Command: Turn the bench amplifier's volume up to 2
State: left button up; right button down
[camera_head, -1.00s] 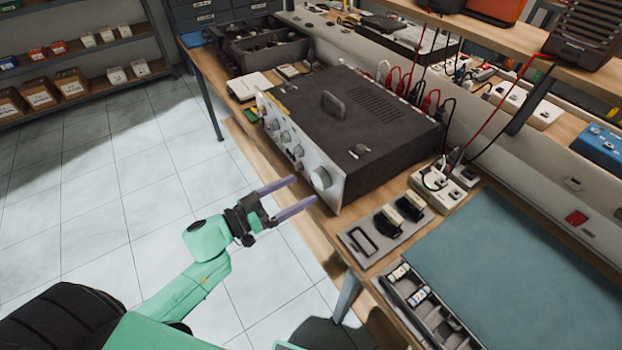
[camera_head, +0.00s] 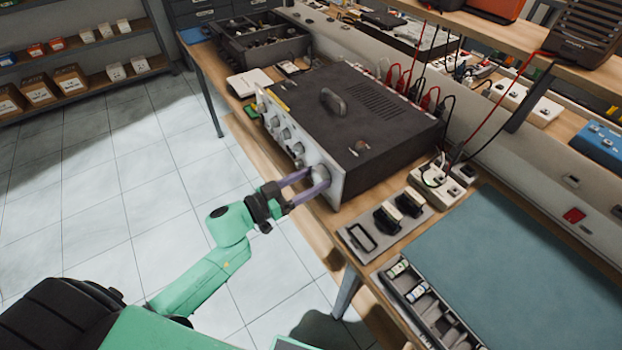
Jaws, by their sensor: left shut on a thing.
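The bench amplifier (camera_head: 385,120) is a dark box with a pale front panel, standing on the wooden bench. Its large volume knob (camera_head: 321,177) sits at the near end of the front panel. My left gripper (camera_head: 318,178) has its two purple fingers on either side of this knob and is shut on it. The fingers partly cover the knob, and its pointer and scale are too small to read. Several smaller knobs (camera_head: 286,134) run along the panel beyond it. My right gripper is not in view.
Right of the amplifier lie a grey tray with black parts (camera_head: 385,228), a white power strip (camera_head: 436,183) and a blue-green mat (camera_head: 510,270). Red and black cables rise behind the amplifier. The tiled floor (camera_head: 130,210) left of the bench is clear.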

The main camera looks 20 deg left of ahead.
pick_arm(q)
jog(key=shift+m, duration=0.4)
jog(key=m, duration=0.4)
jog(key=shift+m, duration=0.3)
jog(key=m+b, duration=0.1)
jog(key=m, duration=0.4)
jog(key=shift+s+f, duration=0.1)
jog(key=m+b, duration=0.2)
jog(key=m, duration=0.4)
jog(key=shift+d+f, duration=0.1)
jog(key=m+b, duration=0.3)
jog(key=m, duration=0.1)
jog(key=shift+m, duration=0.4)
jog(key=o, duration=1.4)
